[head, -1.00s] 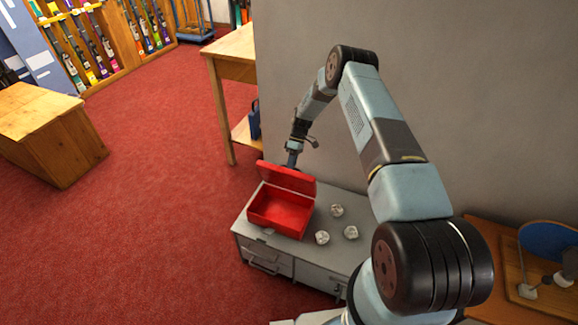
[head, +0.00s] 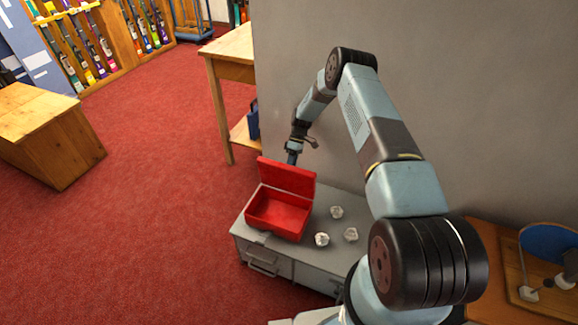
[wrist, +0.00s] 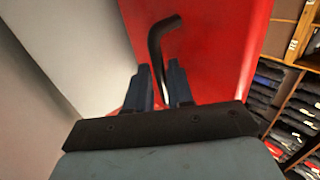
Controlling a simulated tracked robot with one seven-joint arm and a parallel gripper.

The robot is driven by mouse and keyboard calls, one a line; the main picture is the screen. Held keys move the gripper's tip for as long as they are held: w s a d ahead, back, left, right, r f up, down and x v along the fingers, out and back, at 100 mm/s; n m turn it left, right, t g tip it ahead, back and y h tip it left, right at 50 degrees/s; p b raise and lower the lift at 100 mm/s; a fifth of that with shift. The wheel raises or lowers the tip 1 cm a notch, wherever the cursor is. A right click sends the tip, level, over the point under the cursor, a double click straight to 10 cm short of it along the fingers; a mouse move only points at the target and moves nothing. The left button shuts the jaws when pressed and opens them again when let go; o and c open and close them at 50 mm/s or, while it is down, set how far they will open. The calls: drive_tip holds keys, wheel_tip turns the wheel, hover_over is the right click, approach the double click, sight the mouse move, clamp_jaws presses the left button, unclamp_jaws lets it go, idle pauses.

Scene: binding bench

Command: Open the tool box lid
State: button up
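The red tool box (head: 279,214) sits on a grey cabinet, and its inside shows empty. Its lid (head: 288,178) stands raised at the back, inner face toward the head camera. My gripper (wrist: 160,84) is behind the lid; in the head view its fingertips are hidden by the lid. In the wrist view the lid's red outer face (wrist: 215,50) fills the upper middle. A black bent handle (wrist: 157,45) runs down between my two fingers, which look closed around it with little gap.
A grey wall (head: 300,60) rises close behind. A wooden table (head: 230,55) stands at the back left, and a wooden board with a blue disc (head: 548,243) is at right.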

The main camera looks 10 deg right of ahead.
drive_tip(key=shift+o, duration=1.3)
drive_tip(key=shift+r, duration=0.1)
approach(292, 168)
drive_tip(key=x, duration=0.5)
drive_tip(key=shift+s, duration=0.1)
drive_tip(key=s+r, duration=0.3)
drive_tip(key=s, duration=0.6)
drive_tip(key=shift+d+r, duration=0.2)
drive_tip(key=shift+d, duration=0.25)
drive_tip(key=shift+w+r, duration=0.1)
